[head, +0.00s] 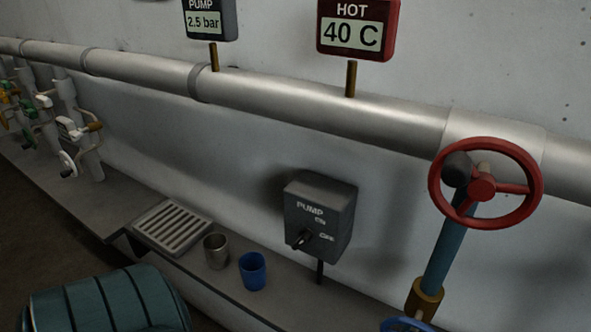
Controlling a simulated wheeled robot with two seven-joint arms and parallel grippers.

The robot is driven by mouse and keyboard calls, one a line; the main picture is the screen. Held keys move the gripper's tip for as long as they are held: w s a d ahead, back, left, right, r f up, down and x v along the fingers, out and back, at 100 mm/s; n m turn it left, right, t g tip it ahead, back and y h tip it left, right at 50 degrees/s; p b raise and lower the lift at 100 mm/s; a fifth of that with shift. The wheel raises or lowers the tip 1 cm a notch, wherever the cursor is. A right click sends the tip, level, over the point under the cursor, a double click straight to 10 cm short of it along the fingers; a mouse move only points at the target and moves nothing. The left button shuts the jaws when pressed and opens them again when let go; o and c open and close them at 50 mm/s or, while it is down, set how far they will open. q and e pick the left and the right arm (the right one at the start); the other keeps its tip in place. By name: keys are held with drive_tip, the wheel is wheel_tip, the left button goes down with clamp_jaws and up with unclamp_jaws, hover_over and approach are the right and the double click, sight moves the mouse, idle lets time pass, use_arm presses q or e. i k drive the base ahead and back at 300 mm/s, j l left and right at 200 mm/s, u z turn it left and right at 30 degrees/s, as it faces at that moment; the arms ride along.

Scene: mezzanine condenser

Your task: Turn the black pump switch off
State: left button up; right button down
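The black pump switch box (320,220) stands on a short post at the ledge, against the wall, in the middle right of the head view. Its face reads PUMP, with two smaller labels at the right of the knob. The small dark knob (303,238) sits at the lower left of the face. Its pointer seems tilted up to the right, but it is too small to be sure which label it points at. Neither of my grippers is in view.
A red handwheel (485,184) on a blue stem stands to the right of the box. A blue cup (253,271), a metal cup (216,251) and a drain grate (172,228) are left of it. A teal barrel (105,302) is at lower left. A thick pipe (300,101) runs above.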

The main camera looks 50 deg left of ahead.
sight(305, 235)
drive_tip(key=u, duration=1.35)
